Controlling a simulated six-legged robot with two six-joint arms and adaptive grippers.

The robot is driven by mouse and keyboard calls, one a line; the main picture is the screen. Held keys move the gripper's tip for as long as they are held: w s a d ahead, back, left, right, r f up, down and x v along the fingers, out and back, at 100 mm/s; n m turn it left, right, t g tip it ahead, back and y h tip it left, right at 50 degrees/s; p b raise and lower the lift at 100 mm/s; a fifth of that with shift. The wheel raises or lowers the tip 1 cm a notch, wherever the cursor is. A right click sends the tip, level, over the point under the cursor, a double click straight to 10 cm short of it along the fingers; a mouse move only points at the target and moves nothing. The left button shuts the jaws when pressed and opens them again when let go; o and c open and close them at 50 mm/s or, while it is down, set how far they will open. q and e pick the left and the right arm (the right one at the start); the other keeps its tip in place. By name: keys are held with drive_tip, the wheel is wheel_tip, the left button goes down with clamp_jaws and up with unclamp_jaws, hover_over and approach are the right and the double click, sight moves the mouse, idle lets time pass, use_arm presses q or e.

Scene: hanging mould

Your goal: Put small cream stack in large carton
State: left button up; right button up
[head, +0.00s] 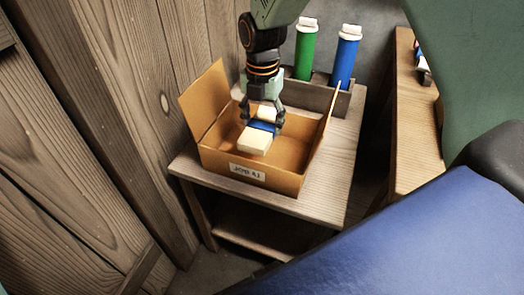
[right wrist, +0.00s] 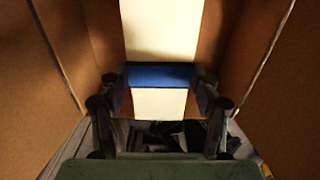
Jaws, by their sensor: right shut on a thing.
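The small cream stack (head: 255,143) is a pale block with a blue band around its middle. My right gripper (head: 263,122) points down and is shut on it at the band. In the right wrist view the stack (right wrist: 160,30) lies between the two fingers (right wrist: 160,92), with cream showing on both sides of the blue. The large carton (head: 222,168) is open, brown and labelled on its front wall. The stack is inside the carton's opening, with carton walls on both sides. I cannot tell whether it touches the bottom. My left gripper is not in view.
The carton stands on a small wooden table (head: 335,180). Behind it, a green cylinder (head: 305,52) and a blue cylinder (head: 346,60) with white tops stand in a wooden rack (head: 318,96). A plank wall (head: 130,110) is close on the left. A wooden shelf (head: 408,130) is at right.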

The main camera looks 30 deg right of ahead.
wheel_tip(320, 180, down, 8)
drive_tip(key=b, duration=0.3)
drive_tip(key=shift+a+f, duration=0.1)
drive_tip(key=shift+f, duration=0.1)
drive_tip(key=shift+f, duration=0.1)
drive_tip(key=o, duration=1.1)
drive_tip(key=shift+o, duration=0.4)
